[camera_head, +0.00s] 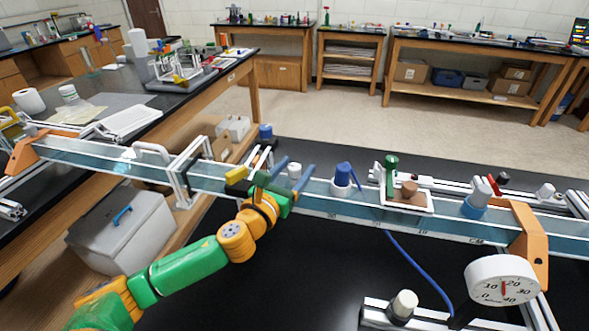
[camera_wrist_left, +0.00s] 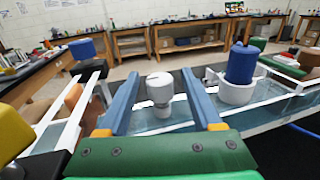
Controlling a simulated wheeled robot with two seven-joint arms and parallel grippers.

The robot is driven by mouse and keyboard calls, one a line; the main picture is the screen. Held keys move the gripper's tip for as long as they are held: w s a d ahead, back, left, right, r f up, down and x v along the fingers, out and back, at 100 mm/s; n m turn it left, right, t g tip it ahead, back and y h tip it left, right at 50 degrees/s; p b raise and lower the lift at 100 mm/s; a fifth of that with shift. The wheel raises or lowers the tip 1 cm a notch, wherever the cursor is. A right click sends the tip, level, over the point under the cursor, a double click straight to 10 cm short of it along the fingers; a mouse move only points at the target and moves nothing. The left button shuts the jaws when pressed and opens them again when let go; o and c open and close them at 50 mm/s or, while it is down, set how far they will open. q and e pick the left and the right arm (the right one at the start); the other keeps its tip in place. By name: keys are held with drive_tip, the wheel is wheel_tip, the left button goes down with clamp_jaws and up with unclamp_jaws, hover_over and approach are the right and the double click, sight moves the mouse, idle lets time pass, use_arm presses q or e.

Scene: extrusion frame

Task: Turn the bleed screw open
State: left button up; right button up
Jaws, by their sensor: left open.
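A small white knob (camera_head: 294,172), which looks like the bleed screw, stands upright on the long clear-sided channel (camera_head: 330,205). In the left wrist view the knob (camera_wrist_left: 160,88) has a wide ribbed top and a narrower grey stem. My left gripper (camera_head: 297,165) is open, with its two blue fingers on either side of the knob. In the wrist view the gripper (camera_wrist_left: 160,72) shows a gap between each finger and the knob. My right gripper is not in view.
A blue cap in a white collar (camera_head: 343,178) stands just right of the knob. A white tray with a green-handled part (camera_head: 391,175) is further right. A dial gauge (camera_head: 502,281) and another white knob (camera_head: 404,304) are in front. A blue hose (camera_head: 420,265) hangs from the channel.

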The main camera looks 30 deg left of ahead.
use_arm(q)
clamp_jaws()
